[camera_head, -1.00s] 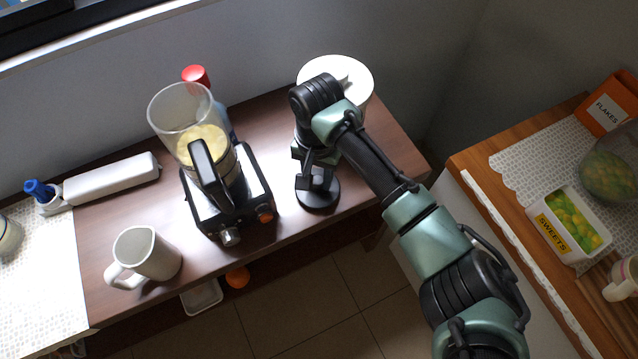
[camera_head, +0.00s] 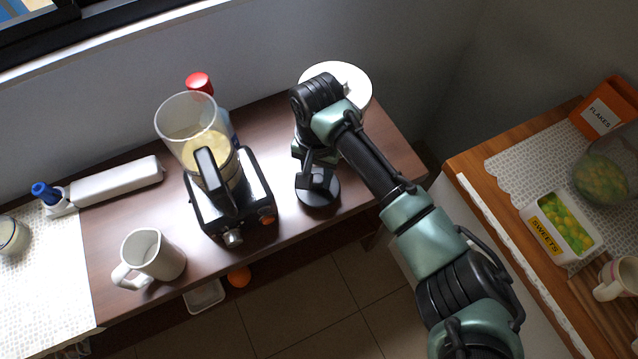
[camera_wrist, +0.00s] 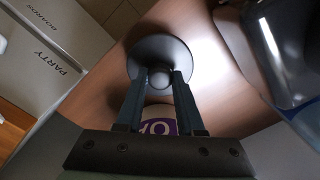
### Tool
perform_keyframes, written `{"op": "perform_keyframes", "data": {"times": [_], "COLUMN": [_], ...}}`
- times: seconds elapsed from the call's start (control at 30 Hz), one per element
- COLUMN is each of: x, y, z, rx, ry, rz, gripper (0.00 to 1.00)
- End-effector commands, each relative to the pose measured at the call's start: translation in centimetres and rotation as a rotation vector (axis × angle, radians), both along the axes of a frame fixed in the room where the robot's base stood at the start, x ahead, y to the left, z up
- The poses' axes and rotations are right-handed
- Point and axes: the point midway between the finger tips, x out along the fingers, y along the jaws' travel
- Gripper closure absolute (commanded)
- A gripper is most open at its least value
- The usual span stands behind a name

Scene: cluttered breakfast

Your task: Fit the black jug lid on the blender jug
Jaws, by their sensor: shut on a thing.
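The blender jug (camera_head: 184,117) stands upright on its black base (camera_head: 235,214). The jug is clear, open at the top, and holds something pale yellow. The black jug lid (camera_head: 318,190) is to the right of the blender, over the dark wooden table. My gripper (camera_head: 312,172) is above the lid. In the wrist view the round black lid (camera_wrist: 148,48) has a knob, and my gripper (camera_wrist: 159,80) is shut on that knob. Whether the lid touches the table is hard to tell.
A red-capped bottle (camera_head: 199,83) stands behind the jug. A white round container (camera_head: 352,82) is behind my arm. A white pitcher (camera_head: 150,258) and a long white case (camera_head: 117,180) are at the left. A counter with sweets (camera_head: 559,225) is at the right.

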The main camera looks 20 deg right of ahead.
Motion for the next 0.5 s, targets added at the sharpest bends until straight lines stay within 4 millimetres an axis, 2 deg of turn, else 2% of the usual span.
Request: {"op": "perform_keyframes", "data": {"times": [0.5], "x": [0.0], "y": [0.0], "z": [2.6], "rx": [0.0], "ry": [0.0], "rz": [-0.001], "gripper": [1.0]}}
